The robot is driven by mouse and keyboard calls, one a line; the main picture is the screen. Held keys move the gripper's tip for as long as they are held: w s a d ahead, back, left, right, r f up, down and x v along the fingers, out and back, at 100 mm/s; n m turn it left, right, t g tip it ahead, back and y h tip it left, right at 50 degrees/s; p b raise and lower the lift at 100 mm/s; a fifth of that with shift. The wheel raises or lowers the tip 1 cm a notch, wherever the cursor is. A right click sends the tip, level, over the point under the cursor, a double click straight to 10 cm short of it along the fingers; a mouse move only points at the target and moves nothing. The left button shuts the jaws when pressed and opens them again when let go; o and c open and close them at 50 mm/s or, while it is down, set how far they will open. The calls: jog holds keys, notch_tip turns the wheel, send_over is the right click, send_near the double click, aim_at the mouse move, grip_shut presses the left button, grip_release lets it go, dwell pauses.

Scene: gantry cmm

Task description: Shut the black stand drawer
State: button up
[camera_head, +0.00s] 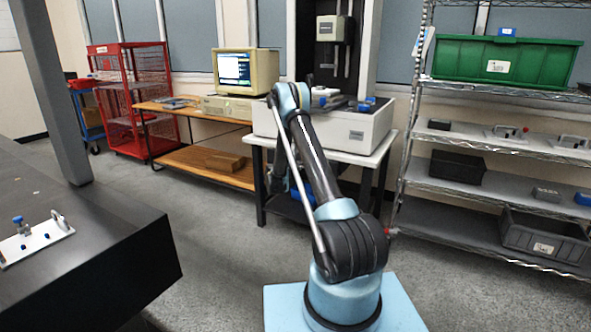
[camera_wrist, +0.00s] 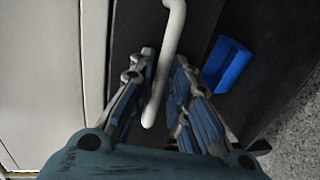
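In the wrist view a pale, bent bar handle (camera_wrist: 168,60) runs down between the two fingers of my gripper (camera_wrist: 163,68). The fingers are apart, one on each side of the bar, and I see no clear grip on it. Behind the bar is a dark surface (camera_wrist: 127,30), probably the front or top of the black stand drawer. How far the drawer stands out cannot be told. In the head view the black-legged stand (camera_head: 261,190) is under the white machine, and my arm covers its middle, hiding the drawer and my gripper.
A pale panel (camera_wrist: 50,70) is on the left. In the head view a wire shelf (camera_head: 475,190) stands right of the stand, and a wooden bench (camera_head: 205,165) stands left. The floor between is clear.

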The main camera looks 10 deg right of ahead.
grip_shut()
jog(key=shift+r+x, duration=0.2)
jog(key=shift+x, duration=0.8)
jog(key=shift+r+x, duration=0.2)
jog(key=shift+x, duration=0.75)
grip_release()
jog(key=shift+w+d, duration=0.1)
jog(key=shift+d, duration=0.1)
jog(key=v, duration=1.2)
jog(key=shift+a, duration=0.15)
